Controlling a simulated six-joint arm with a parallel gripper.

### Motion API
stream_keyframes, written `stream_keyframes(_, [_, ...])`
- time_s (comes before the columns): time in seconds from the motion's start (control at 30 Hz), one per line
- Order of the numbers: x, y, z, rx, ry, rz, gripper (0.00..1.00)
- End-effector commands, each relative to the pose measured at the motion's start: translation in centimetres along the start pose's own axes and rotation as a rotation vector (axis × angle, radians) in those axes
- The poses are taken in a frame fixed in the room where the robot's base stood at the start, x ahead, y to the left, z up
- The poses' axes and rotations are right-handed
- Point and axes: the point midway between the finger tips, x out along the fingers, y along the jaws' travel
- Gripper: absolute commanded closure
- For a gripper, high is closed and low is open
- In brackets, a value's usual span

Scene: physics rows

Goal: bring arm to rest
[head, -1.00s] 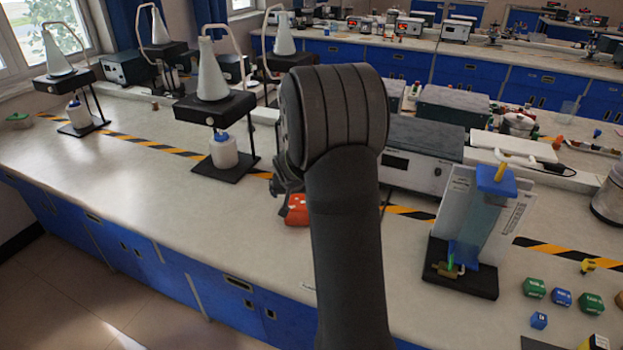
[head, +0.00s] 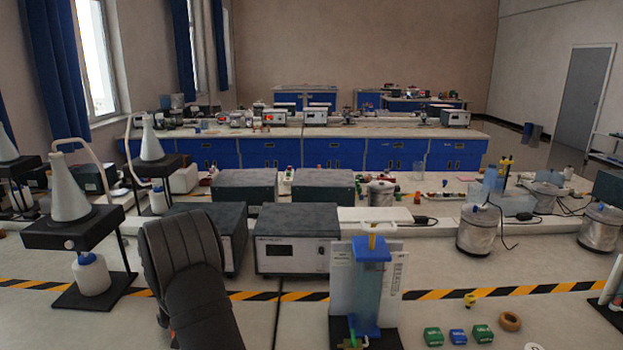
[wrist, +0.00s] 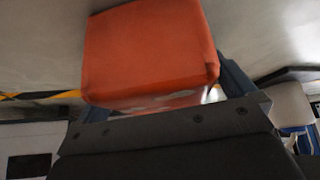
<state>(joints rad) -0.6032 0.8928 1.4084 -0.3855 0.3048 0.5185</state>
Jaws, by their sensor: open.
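My gripper (wrist: 155,85) shows in the wrist view, with its dark jaws spread at either side of an orange block (wrist: 150,52). The block has a pale, worn-looking patch on its lower edge. It fills the space between the jaws in the picture; I cannot tell whether either jaw touches it. In the head view my dark arm stands at the lower left of the middle and hides the jaws and nearly all of the block.
A blue-topped stand (head: 370,290) is right of my arm, with small green and blue blocks beyond. A flask apparatus (head: 72,230) stands to the left. Grey instrument boxes (head: 297,240) stand behind. Yellow-black tape (head: 480,292) crosses the bench.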

Motion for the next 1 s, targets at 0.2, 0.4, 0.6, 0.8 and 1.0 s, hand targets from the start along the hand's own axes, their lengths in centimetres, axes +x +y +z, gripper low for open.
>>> stream_keyframes(0.2, [-1.5, 0.0, -1.1, 0.001, 0.005, -0.001, 0.0])
stream_keyframes(0.4, [-1.6, 0.0, -1.1, 0.0, 0.005, -0.001, 0.0])
stream_keyframes(0.6, [-1.4, 0.0, -1.0, 0.0, 0.005, -0.001, 0.0])
stream_keyframes(0.8, [-0.4, 0.0, -0.3, 0.0, 0.003, -0.001, 0.0])
stream_keyframes(1.0, [-2.2, -0.1, -0.2, 0.0, 0.008, -0.002, 0.0])
